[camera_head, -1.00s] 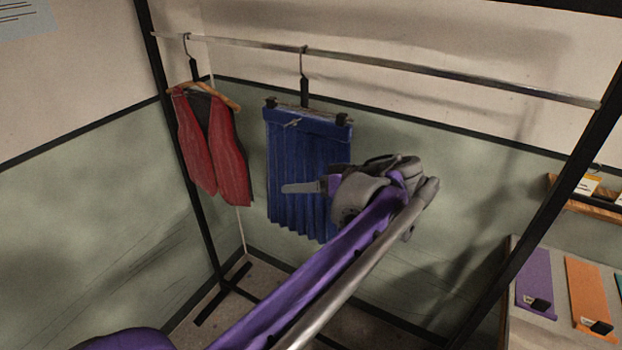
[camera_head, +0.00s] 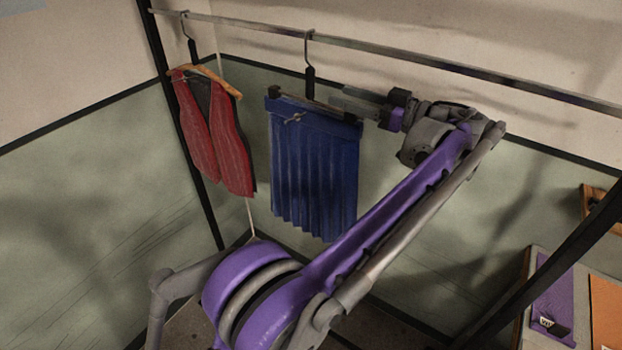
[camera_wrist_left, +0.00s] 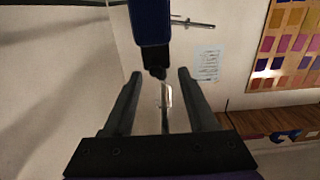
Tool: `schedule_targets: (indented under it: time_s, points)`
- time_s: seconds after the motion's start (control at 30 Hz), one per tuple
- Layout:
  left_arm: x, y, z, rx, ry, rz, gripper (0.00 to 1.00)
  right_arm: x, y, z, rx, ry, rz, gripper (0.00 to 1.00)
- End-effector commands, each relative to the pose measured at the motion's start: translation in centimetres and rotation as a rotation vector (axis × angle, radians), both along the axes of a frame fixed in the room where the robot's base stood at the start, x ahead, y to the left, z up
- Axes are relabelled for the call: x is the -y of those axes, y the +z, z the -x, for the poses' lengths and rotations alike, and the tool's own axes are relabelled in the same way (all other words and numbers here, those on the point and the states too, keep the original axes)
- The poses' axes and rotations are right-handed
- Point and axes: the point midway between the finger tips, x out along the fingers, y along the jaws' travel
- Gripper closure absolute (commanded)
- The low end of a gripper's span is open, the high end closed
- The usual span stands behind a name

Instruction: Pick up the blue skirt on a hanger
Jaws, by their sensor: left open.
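The blue skirt (camera_head: 315,165) hangs pleated from a clip hanger (camera_head: 310,75) on the rail. My left gripper (camera_head: 340,98) is at the upper right of the skirt, level with the hanger's clip bar, its fingers pointing left. In the left wrist view the gripper (camera_wrist_left: 157,76) is open. A dark clip (camera_wrist_left: 155,62) and the blue skirt edge (camera_wrist_left: 150,22) lie ahead, lined up between the fingers. A thin pale strip shows between the fingers. I cannot tell whether the fingers touch anything. My right gripper is not in view.
A red striped vest (camera_head: 210,130) hangs on a wooden hanger left of the skirt. The metal rail (camera_head: 400,60) runs above, with a dark upright (camera_head: 185,120) at left.

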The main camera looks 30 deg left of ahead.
Motion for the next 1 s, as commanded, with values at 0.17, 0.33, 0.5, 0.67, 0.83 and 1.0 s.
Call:
schedule_targets:
  time_s: [0.17, 0.33, 0.5, 0.67, 0.83, 1.0]
  points:
    - [-1.8, 0.1, -0.1, 0.0, 0.0, 0.0, 0.43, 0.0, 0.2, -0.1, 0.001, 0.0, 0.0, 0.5]
    - [-3.7, 0.1, 0.0, 0.0, 0.002, 0.0, 0.43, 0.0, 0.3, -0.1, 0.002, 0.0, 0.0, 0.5]
    - [-6.2, 0.1, -0.1, 0.0, 0.002, 0.0, 0.43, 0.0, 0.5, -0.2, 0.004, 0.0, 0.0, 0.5]
    - [-6.8, 0.0, -0.2, 0.0, -0.001, 0.001, 0.43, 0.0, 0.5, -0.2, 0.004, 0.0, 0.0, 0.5]
    - [-6.8, 0.0, -0.2, 0.0, -0.001, 0.001, 0.52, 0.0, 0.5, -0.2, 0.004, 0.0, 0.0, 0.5]
    - [-6.7, 0.0, -0.2, 0.0, -0.001, 0.001, 0.82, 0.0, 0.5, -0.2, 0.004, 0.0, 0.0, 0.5]
